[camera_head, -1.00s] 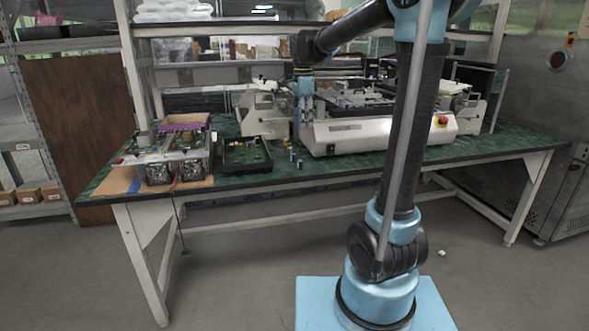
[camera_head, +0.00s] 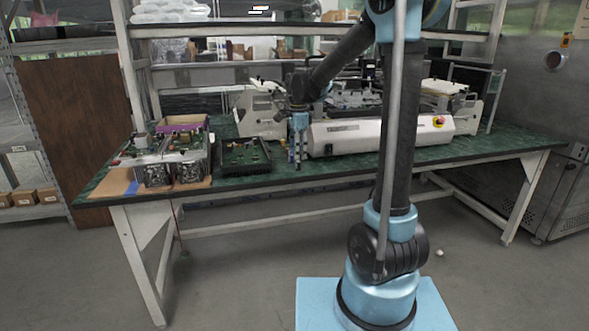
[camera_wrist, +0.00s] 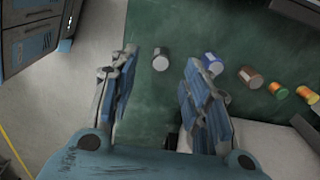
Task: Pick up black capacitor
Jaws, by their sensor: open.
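The black capacitor (camera_wrist: 160,62), a small dark cylinder with a pale silvery top, stands on the green table in the wrist view. It lies between the fingertips of my gripper (camera_wrist: 161,72) in the picture, with clear space on both sides. My gripper is open and empty. In the head view my gripper (camera_head: 297,158) points down over the front part of the table, right of the black tray. The capacitor cannot be made out in the head view, and the exact height of the fingertips above it cannot be told.
A blue capacitor (camera_wrist: 213,64) stands just right of the right finger. A brown one (camera_wrist: 251,77), a green-orange one (camera_wrist: 278,90) and an orange one (camera_wrist: 308,95) follow in a row. In the head view the black tray (camera_head: 245,170) and white machine (camera_head: 375,134) flank my gripper.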

